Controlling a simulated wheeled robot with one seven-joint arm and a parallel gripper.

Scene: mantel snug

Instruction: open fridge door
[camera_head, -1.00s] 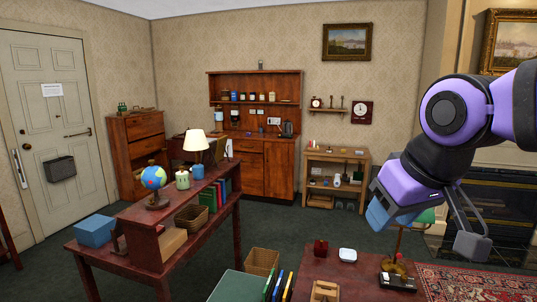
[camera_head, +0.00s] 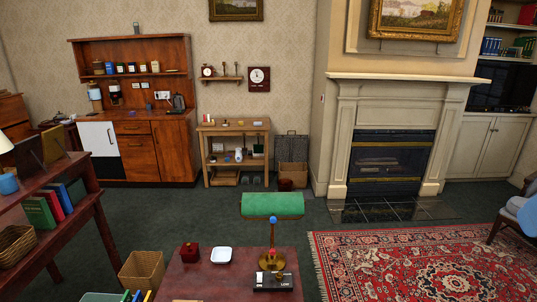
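A white door panel (camera_head: 98,138), which looks like the fridge door, is at the lower left of the wooden kitchenette cabinet (camera_head: 158,150) by the back wall. It appears closed, with a dark section below it. The wooden desk at the left hides part of its lower left. Its handle is too small to make out. My gripper and arm are out of view.
A dark red table (camera_head: 195,275) with a green lamp (camera_head: 272,205) stands in front. A wooden desk (camera_head: 85,208) and a wicker basket (camera_head: 141,270) are at the left. Green carpet (camera_head: 170,212) lies open before the cabinet. A red rug (camera_head: 420,265) is at the right.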

